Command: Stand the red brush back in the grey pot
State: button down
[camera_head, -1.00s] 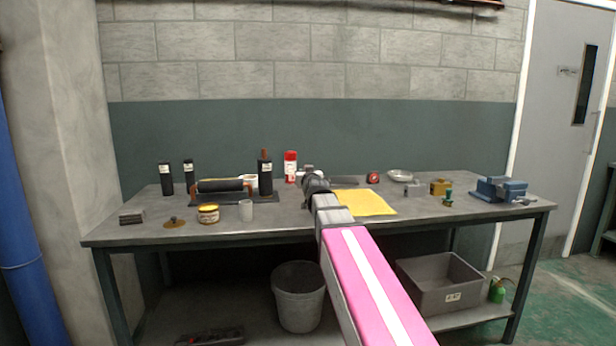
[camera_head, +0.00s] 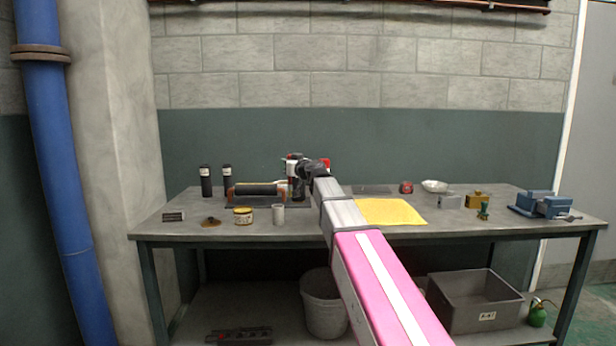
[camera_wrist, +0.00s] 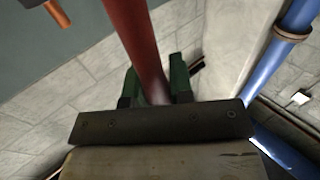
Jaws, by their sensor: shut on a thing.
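In the wrist view the red handle of the brush (camera_wrist: 138,45) runs between the two green fingers of my gripper (camera_wrist: 156,88), which is shut on it. A dark riveted band and a pale brownish block, seemingly the brush's head, fill the bottom of that view. In the head view my gripper (camera_head: 293,165) is at the back of the bench, in front of a dark upright container; the brush cannot be clearly made out there. The grey pot (camera_head: 278,214) appears to be the small grey cup standing on the bench, left of and nearer than my gripper.
Two black bottles (camera_head: 206,181) are at the back left. A yellow cloth (camera_head: 392,211) lies right of my arm. A blue vice (camera_head: 541,205) is far right.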

jog(key=a+r+n+g+y, duration=0.2)
jog(key=a+r+y, duration=0.1)
jog(key=a+r, duration=0.15)
notch_tip(320, 180, down, 13)
jog(key=shift+s+a+r, duration=0.2)
jog(key=shift+s+a, duration=0.05)
jog(key=shift+a, duration=0.1)
dwell(1.0)
jog(key=c, duration=0.9)
grip_release()
jog(key=v, duration=1)
jog(key=shift+s+d+r, duration=0.15)
jog(key=shift+s+d, duration=0.1)
jog(key=shift+d, duration=0.1)
